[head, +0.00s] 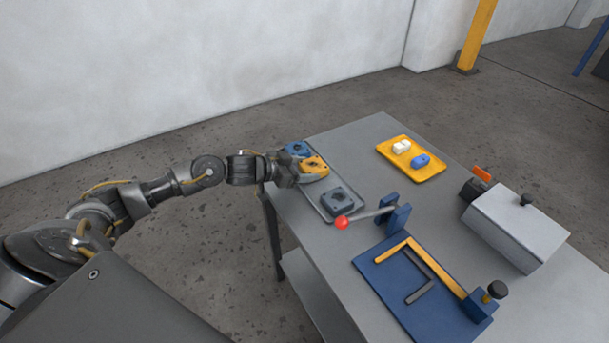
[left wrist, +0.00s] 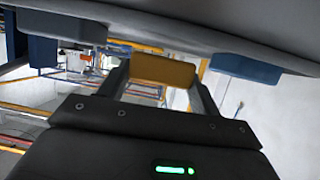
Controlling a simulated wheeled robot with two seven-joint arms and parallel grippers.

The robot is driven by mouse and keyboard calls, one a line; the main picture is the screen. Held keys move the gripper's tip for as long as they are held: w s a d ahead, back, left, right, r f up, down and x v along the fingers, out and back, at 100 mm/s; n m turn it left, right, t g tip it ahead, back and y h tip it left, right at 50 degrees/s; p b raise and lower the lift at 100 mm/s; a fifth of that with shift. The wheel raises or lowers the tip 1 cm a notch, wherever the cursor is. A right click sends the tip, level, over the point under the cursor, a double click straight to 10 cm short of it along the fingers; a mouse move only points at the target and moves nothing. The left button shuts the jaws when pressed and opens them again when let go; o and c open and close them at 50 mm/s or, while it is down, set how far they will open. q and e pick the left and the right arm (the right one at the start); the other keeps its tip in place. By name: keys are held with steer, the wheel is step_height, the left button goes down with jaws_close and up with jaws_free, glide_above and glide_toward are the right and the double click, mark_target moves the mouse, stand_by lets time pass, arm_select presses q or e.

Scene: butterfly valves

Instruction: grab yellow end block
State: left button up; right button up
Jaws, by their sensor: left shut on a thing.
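The yellow end block (head: 314,165) is at the left edge of the table, on or just above a grey tray (head: 321,184), between a blue block (head: 298,149) and a grey block (head: 338,200). My left gripper (head: 304,173) reaches it from the left and is shut on it. In the left wrist view the yellow end block (left wrist: 163,70) sits between the two fingers of the left gripper (left wrist: 162,78). The block's lower part is hidden, and I cannot tell whether it touches the tray. My right gripper is in neither view.
A lever with a red ball (head: 341,223) stands beside the tray. A yellow tray (head: 412,169) holds white and blue pieces at the back. A blue plate (head: 384,277) with a yellow angle bar lies in front. A grey box (head: 514,228) stands at right.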

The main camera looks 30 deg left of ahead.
arm_select(q)
steer(key=s+r+b, duration=0.1)
steer(key=s+r, duration=0.9)
steer(key=s, duration=0.4)
steer(key=shift+r, duration=0.25)
